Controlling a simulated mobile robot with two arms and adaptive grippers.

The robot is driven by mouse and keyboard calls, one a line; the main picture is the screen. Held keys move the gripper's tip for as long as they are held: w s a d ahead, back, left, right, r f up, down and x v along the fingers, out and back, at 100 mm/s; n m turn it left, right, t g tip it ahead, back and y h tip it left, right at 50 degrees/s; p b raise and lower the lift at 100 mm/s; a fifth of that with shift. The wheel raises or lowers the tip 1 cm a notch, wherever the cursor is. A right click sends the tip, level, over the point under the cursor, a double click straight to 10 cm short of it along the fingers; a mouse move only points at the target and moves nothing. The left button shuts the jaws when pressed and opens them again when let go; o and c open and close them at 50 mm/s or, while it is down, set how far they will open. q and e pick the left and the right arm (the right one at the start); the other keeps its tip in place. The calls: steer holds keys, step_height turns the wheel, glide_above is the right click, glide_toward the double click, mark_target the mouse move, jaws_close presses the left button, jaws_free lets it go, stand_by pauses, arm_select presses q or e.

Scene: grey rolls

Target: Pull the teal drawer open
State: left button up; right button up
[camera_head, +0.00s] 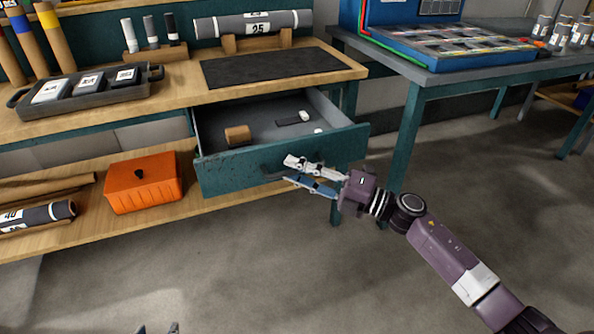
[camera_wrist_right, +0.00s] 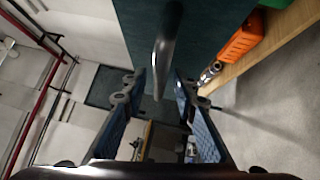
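The teal drawer (camera_head: 235,170) under the wooden bench is pulled well out, its inside showing. Its dark bar handle (camera_head: 274,173) is on the front face, partly hidden by my right gripper. My right gripper (camera_head: 290,171) is at the handle. In the right wrist view the handle (camera_wrist_right: 165,50) runs down between the spread fingers of the right gripper (camera_wrist_right: 156,90), with gaps on both sides, so it is open. Only the two tips of my left gripper (camera_head: 157,328) show at the bottom edge of the head view, apart and empty, far from the drawer.
The drawer holds a brown block (camera_head: 238,135) and small dark and white items. An orange box (camera_head: 142,182) stands on the lower shelf, left of the drawer. A teal table leg (camera_head: 405,140) stands close to its right. The floor in front is clear.

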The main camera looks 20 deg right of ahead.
steer(key=shift+d, duration=0.1)
steer(key=v, duration=1.2)
steer(key=shift+r, duration=0.1)
